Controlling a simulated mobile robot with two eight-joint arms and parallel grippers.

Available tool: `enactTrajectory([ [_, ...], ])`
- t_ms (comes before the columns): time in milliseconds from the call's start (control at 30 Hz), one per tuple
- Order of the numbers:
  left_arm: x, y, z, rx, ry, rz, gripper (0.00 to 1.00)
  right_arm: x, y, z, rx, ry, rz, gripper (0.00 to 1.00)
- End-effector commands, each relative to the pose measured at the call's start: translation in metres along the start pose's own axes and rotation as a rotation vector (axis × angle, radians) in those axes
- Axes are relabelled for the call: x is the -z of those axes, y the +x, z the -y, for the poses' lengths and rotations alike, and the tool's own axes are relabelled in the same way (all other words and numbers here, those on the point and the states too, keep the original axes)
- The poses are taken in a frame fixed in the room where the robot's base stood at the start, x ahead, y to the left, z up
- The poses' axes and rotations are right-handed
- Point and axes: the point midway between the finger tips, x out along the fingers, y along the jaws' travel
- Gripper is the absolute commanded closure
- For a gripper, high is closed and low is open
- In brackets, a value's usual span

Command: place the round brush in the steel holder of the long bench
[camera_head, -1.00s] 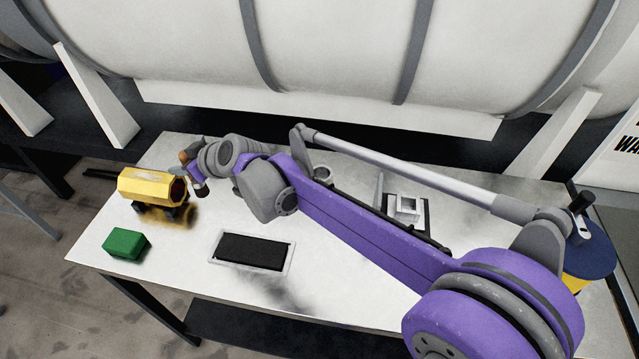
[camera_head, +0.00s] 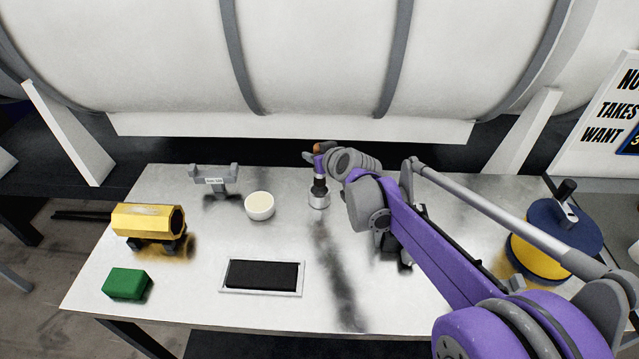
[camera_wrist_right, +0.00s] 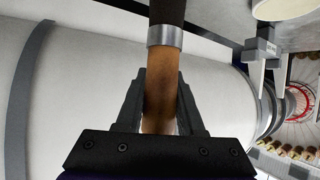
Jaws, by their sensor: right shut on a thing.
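The round brush has a brown wooden handle (camera_wrist_right: 158,92), a silver ferrule and dark bristles (camera_head: 319,186). My right gripper (camera_head: 321,163) is shut on the handle, its fingers on both sides of it in the right wrist view (camera_wrist_right: 160,100). The brush is close to upright, bristles down, in line with the steel holder (camera_head: 318,201), a small round cup on the long bench (camera_head: 200,262). The bristle end meets the holder's rim in the picture; I cannot tell whether it is inside or just above. The holder's opening is mostly hidden. My left gripper is out of view.
A white bowl (camera_head: 260,206) stands just left of the holder, with a grey forked stand (camera_head: 213,180) beyond it. A yellow hexagonal tube (camera_head: 147,220), green block (camera_head: 127,283) and black-padded tray (camera_head: 262,276) lie left and front. A blue-and-yellow spool (camera_head: 550,240) is at right.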

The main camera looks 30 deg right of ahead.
Motion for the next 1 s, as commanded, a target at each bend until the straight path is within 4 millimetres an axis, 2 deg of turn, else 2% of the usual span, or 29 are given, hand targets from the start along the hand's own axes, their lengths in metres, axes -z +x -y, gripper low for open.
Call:
enactTrajectory([
  [33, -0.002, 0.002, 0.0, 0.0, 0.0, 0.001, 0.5, -0.01, 0.005, 0.0, 0.001, 0.0, 0.001, 1.0],
  [433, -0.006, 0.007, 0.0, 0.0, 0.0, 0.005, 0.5, -0.051, 0.028, 0.001, 0.002, -0.001, 0.001, 1.0],
  [933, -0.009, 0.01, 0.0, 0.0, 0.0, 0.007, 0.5, -0.061, 0.033, 0.001, 0.001, -0.001, 0.0, 1.0],
  [967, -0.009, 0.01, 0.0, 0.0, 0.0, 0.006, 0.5, -0.06, 0.033, 0.001, 0.001, -0.001, 0.0, 0.59],
  [1000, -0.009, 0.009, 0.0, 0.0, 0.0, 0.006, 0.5, -0.06, 0.033, 0.001, 0.001, -0.001, 0.0, 0.52],
])
